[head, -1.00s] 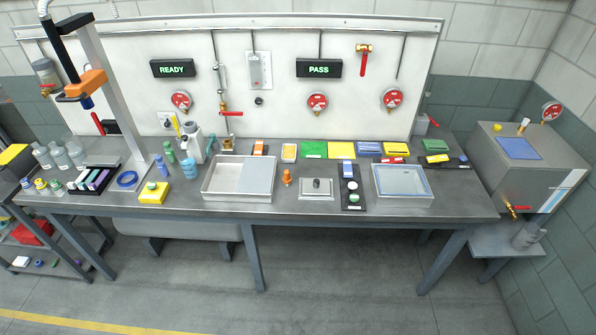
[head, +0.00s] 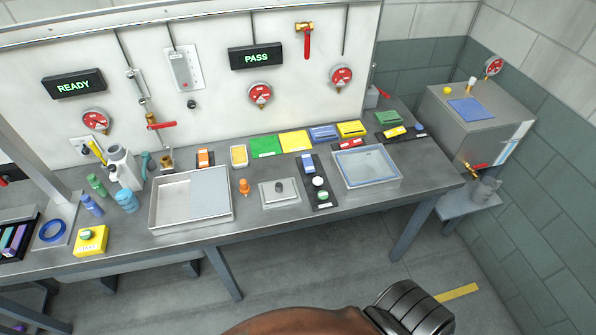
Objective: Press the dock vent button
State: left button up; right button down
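No button in view carries a readable dock vent label, so I cannot tell which one it is. A yellow box marked START (head: 92,241) with a green round top stands at the bench's front left. A black strip (head: 321,207) at the middle of the bench bears a blue-and-white piece (head: 308,164), a white round piece (head: 319,181) and a green round piece (head: 323,195). A yellow round knob (head: 447,90) sits on top of the grey metal chamber (head: 445,120) at the right. Neither of my grippers is in view.
A shallow metal tray (head: 154,212), a small plate with a dark knob (head: 279,191) and a blue-rimmed tray (head: 368,184) stand on the bench. A red-handled valve (head: 476,170) sticks out of the chamber's front. Open floor (head: 300,275) lies before the bench.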

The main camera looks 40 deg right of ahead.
aim_at(318, 181)
jog(key=z, duration=0.25)
jog(key=i, duration=0.7)
jog(key=z, duration=0.9)
jog(key=i, duration=0.35)
jog(key=z, duration=0.35)
